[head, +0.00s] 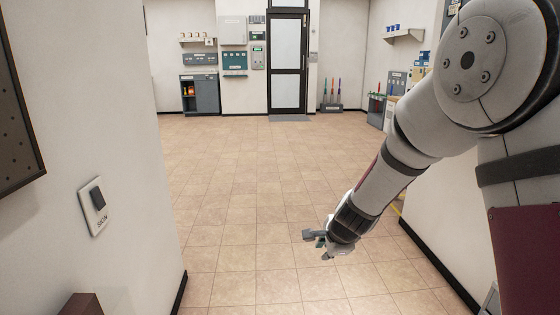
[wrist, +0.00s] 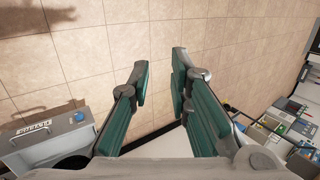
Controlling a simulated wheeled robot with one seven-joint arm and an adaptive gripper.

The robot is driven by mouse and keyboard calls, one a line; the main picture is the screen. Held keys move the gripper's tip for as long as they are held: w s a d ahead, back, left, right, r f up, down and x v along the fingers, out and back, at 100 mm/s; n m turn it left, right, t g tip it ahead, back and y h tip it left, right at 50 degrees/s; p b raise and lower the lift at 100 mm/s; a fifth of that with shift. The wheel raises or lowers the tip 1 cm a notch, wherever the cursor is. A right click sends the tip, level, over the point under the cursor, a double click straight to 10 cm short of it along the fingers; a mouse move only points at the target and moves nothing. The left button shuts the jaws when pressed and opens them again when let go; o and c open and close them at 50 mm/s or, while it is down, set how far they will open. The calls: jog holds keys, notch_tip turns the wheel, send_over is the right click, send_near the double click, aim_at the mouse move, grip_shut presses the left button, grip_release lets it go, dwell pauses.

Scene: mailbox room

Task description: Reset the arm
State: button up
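My gripper (head: 318,241) hangs at the end of my arm over the tiled floor, right of centre in the head view. The arm reaches down and to the left from the upper right. In the wrist view my gripper (wrist: 161,78) shows two green-padded fingers spread apart. Nothing is between the fingertips, only floor behind them.
A light switch (head: 95,206) is on the near left wall. A wide tiled floor (head: 250,170) lies clear up to a black-framed door (head: 288,62). A dark cabinet (head: 201,94) stands at the back left. In the wrist view, a grey labelled box (wrist: 50,140) is at lower left.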

jog(key=s+r+n+g+y, duration=0.1)
jog(key=s+r+n, duration=0.5)
jog(key=s, duration=0.4)
jog(key=s+r+n+g+y, duration=0.1)
jog(key=s+r+n+g, duration=0.15)
jog(key=s+r, duration=0.6)
jog(key=s+d+r+n+g+h, duration=0.1)
jog(key=s+d+n+h, duration=0.2)
jog(key=s, duration=1.1)
jog(key=s+d+r+n+g, duration=0.15)
jog(key=s+d+n, duration=0.3)
jog(key=s, duration=0.95)
notch_tip(320, 180, up, 35)
jog(key=n+t+p, duration=0.1)
jog(key=t+p, duration=0.2)
jog(key=p, duration=3.1)
jog(key=shift+w+a+t, duration=0.2)
jog(key=shift+w+t, duration=0.05)
jog(key=shift+t, duration=0.05)
jog(key=shift+d, duration=0.1)
